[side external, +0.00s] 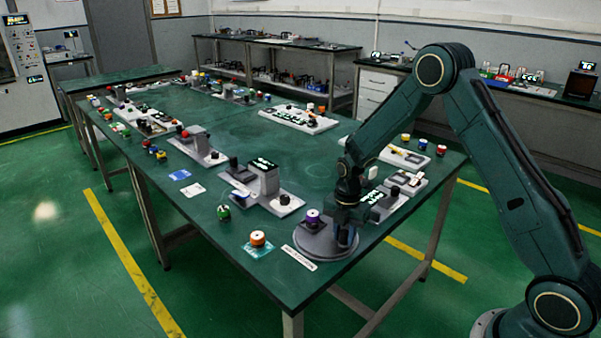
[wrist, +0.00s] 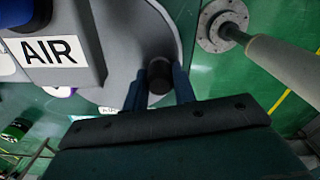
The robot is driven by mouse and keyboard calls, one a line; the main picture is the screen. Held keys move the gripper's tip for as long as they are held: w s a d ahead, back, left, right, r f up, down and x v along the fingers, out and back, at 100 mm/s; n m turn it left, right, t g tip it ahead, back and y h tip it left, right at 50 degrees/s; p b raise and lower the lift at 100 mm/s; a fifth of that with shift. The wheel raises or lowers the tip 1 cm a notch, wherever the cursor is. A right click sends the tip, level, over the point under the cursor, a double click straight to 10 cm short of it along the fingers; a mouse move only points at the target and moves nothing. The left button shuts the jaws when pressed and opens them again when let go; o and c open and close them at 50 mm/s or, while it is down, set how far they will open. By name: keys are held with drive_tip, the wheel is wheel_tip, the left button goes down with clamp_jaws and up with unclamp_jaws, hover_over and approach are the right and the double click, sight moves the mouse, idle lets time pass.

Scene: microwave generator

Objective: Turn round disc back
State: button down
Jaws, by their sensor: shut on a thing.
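The grey round disc (side external: 312,246) lies flat at the near corner of the green table. It fills part of the upper middle of the wrist view (wrist: 125,55). A dark upright peg (wrist: 160,75) stands near the disc's edge. My gripper (side external: 344,238) points down over the disc's right side, and its blue fingers (wrist: 158,88) are shut on the peg, one on each side. A purple-and-white round piece (side external: 313,216) sits at the disc's far-left part. The peg's lower end is hidden in the side view.
An orange-and-white piece (side external: 258,239) stands on a teal card left of the disc. A white label strip (side external: 299,258) lies in front of the disc. A grey station (side external: 264,185) stands behind, and a block marked AIR (wrist: 50,50) is close in the wrist view.

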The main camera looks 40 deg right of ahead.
drive_tip(key=c, duration=1.1)
unclamp_jaws()
drive_tip(key=shift+c, duration=0.2)
drive_tip(key=shift+r, duration=0.15)
wheel_tip(320, 180, up, 14)
drive_tip(key=shift+f, duration=0.2)
